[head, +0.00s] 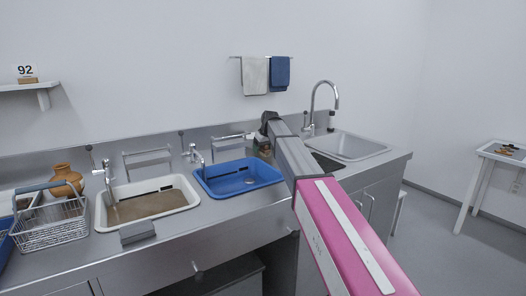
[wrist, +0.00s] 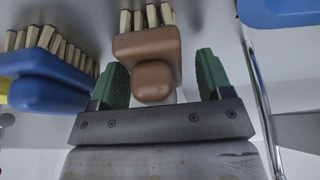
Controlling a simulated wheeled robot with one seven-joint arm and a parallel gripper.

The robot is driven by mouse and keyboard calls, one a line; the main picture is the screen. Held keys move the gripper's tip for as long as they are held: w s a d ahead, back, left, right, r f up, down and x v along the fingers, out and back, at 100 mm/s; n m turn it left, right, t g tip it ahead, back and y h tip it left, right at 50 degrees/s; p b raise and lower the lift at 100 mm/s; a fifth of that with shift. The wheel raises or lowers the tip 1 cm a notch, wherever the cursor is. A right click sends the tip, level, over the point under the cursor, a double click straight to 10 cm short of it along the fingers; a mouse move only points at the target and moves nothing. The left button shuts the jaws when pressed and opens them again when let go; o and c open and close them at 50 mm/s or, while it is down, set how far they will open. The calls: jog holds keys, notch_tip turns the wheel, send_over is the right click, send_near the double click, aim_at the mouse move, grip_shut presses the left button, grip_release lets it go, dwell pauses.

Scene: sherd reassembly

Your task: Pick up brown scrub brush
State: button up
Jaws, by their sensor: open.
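The brown scrub brush (wrist: 148,52) shows in the wrist view, its pale bristles toward the top edge and its rounded handle end toward my gripper. My gripper (wrist: 162,72) is open, with one green fingertip on each side of the brown brush. A gap shows between the brush and the right finger; the left finger is close to the brush's edge, and I cannot tell whether it touches. In the head view my gripper's dark end (head: 268,119) is over the counter between the blue basin and the right sink, and the brush is hard to make out there.
A blue scrub brush (wrist: 48,80) lies close to the left finger. The blue basin (head: 238,177) is left of my arm, and its edge (wrist: 285,12) shows top right in the wrist view. A white basin (head: 146,202), wire basket (head: 50,226) and right sink (head: 349,145) line the counter.

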jog(key=c, duration=1)
jog(key=shift+c, duration=0.2)
notch_tip(320, 180, up, 10)
jog(key=shift+o, duration=1.4)
jog(key=shift+c, duration=0.8)
